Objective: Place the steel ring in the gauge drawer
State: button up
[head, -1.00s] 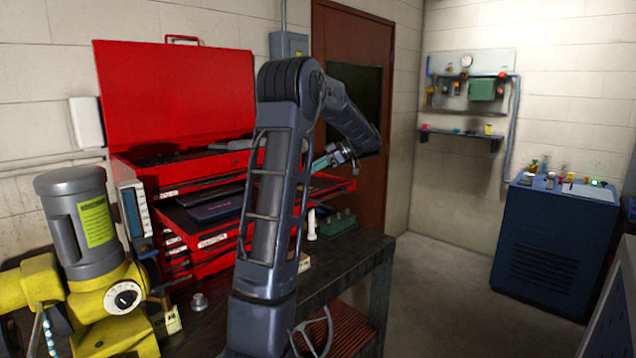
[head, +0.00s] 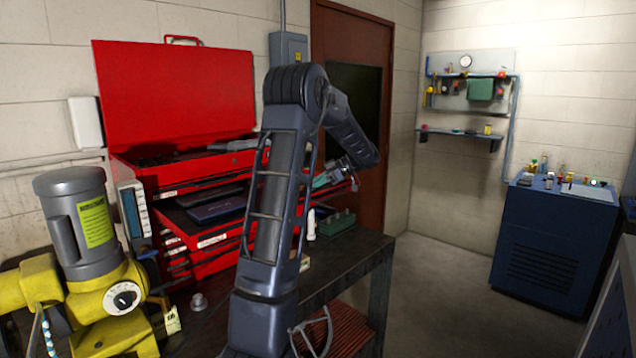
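A small silvery piece (head: 198,302), which looks like the steel ring, lies on the dark bench at the front left, below the red tool chest. A pulled-out drawer (head: 212,241) of the chest has a white label on its front, too small to read; a dark blue case lies inside. I cannot confirm that it is the gauge drawer. My gripper (head: 325,180) is up at the right end of the chest's drawers, away from the silvery piece. It is small and partly hidden behind my arm; its fingers cannot be made out.
A yellow and grey motor (head: 85,240) with a dial stands at the front left. A green block (head: 338,222) and a white bottle-like piece (head: 311,225) stand on the bench beside the chest. A blue cabinet (head: 555,245) stands at the right, with open floor between.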

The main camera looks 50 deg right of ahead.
jog(key=shift+f, duration=0.1)
jog(key=o, duration=1)
jog(key=shift+r, duration=0.25)
jog(key=v, duration=1.2)
jog(key=x, duration=1.2)
jog(key=shift+w+f, duration=0.1)
jog(key=shift+f, duration=0.15)
jog(key=shift+r, duration=0.95)
